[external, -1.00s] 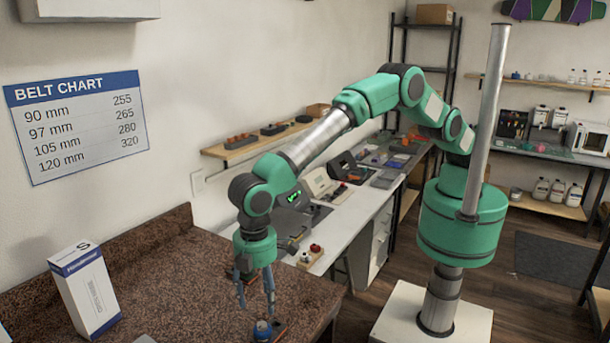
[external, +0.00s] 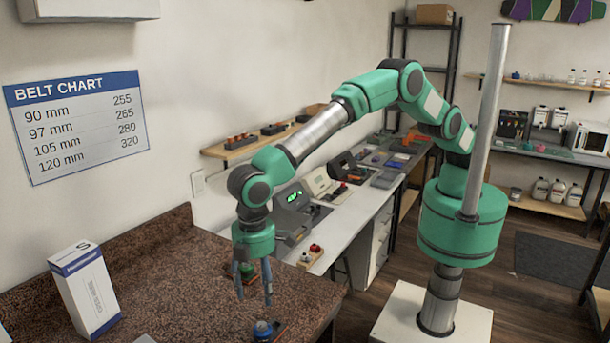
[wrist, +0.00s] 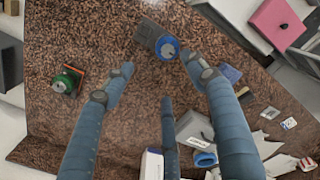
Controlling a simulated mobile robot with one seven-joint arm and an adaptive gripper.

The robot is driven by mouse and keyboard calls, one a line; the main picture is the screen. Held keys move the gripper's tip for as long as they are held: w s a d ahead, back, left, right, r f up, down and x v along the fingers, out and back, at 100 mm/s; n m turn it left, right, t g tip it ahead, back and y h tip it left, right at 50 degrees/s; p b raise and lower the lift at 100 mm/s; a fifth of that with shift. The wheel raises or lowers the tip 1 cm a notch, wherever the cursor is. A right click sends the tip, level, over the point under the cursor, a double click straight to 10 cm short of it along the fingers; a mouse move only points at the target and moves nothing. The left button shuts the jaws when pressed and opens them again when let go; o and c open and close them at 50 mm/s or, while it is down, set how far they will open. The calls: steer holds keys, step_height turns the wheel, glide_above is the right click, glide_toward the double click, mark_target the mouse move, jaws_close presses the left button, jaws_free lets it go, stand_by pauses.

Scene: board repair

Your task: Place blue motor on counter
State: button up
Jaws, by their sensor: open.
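The blue motor (external: 263,330) rests on the brown speckled counter (external: 185,262), near its front edge in the external view. In the wrist view the motor (wrist: 168,47) shows a blue round end and a dark body, beyond my fingertips. My gripper (external: 254,297) hangs above the counter, just over the motor, with its fingers apart and nothing between them. In the wrist view my gripper (wrist: 158,75) shows three spread blue-grey fingers. A visible gap separates the fingertips from the motor in the external view.
A white and blue box (external: 88,290) stands on the counter at left. A green motor (wrist: 66,80) lies on the counter at left in the wrist view. A grey piece with a blue ring (wrist: 198,135) is near the lower fingers. A white workbench (external: 345,232) stands behind.

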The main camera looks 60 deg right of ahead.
steer(key=w+d+r+m+y, duration=0.1)
steer(key=w+d+r+m, duration=0.2)
steer(key=w+d+r, duration=1.4)
steer(key=w+d+r+m+t, duration=0.1)
steer(key=d+r, duration=0.4)
steer(key=d, duration=0.4)
steer(key=w+d+r+m, duration=0.1)
steer(key=d+r, duration=0.4)
steer(key=d, duration=0.4)
steer(key=w+d+r+m+t, duration=0.15)
steer(key=d+r, duration=0.35)
steer(key=d, duration=0.5)
steer(key=s+d+r+m, duration=0.1)
steer(key=s+d+r, duration=0.15)
steer(key=d, duration=0.65)
steer(key=s+d+r+m+t, duration=0.1)
steer(key=s+d+m, duration=0.15)
steer(key=d, duration=0.55)
steer(key=s+d+r, duration=0.2)
steer(key=s+d, duration=0.2)
steer(key=d, duration=0.5)
steer(key=s+d+f+m+t, duration=0.1)
steer(key=s+d+f+m, duration=0.1)
steer(key=s+d, duration=0.6)
steer(key=s+d+f+m+t+h, duration=0.1)
steer(key=s+d+f+m, duration=0.1)
steer(key=s+d, duration=0.6)
steer(key=shift+s+d+f+m, duration=0.25)
steer(key=shift+s+f+m, duration=0.2)
steer(key=shift+s, duration=0.2)
